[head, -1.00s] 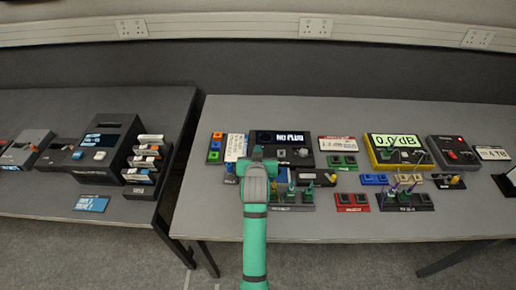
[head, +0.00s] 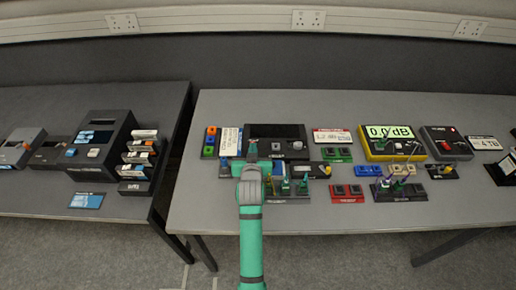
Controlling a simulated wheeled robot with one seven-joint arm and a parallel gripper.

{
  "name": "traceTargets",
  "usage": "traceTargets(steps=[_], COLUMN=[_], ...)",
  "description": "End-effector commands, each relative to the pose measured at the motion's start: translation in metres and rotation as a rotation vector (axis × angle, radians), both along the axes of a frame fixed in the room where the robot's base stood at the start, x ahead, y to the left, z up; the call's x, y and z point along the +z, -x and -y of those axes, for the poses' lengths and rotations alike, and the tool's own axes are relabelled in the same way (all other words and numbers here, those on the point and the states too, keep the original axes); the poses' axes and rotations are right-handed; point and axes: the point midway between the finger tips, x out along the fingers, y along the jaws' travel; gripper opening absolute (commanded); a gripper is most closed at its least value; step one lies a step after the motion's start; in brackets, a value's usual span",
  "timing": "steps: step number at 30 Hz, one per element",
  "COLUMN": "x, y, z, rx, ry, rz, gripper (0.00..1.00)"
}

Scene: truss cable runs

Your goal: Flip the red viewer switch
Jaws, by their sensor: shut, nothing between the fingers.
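A black viewer box (head: 290,131) stands at the back of the right table. Its screen is dark. A small red part (head: 253,141), likely the red viewer switch, shows at the left of the box's front, just beyond my fingertips. My gripper (head: 252,149) is shut and empty, reaching in from the front at this spot. The picture is too small to tell whether the fingertips touch the red part or how the switch stands. My teal arm hides part of the table before the box.
Small coloured blocks and plug racks crowd the front of the box, with a red block (head: 347,194) to the right. A yellow meter (head: 393,141) and a grey box with a red control (head: 447,147) stand further right. The table's front strip is clear.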

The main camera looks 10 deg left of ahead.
Motion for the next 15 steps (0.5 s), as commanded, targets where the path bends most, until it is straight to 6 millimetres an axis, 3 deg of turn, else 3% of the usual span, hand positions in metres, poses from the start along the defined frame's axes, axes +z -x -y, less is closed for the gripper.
traceTargets(steps=[15], x=[0.013], y=[0.000], z=[0.000], rx=[0.001], ry=[-0.001], rz=[0.001], gripper=[0.00])
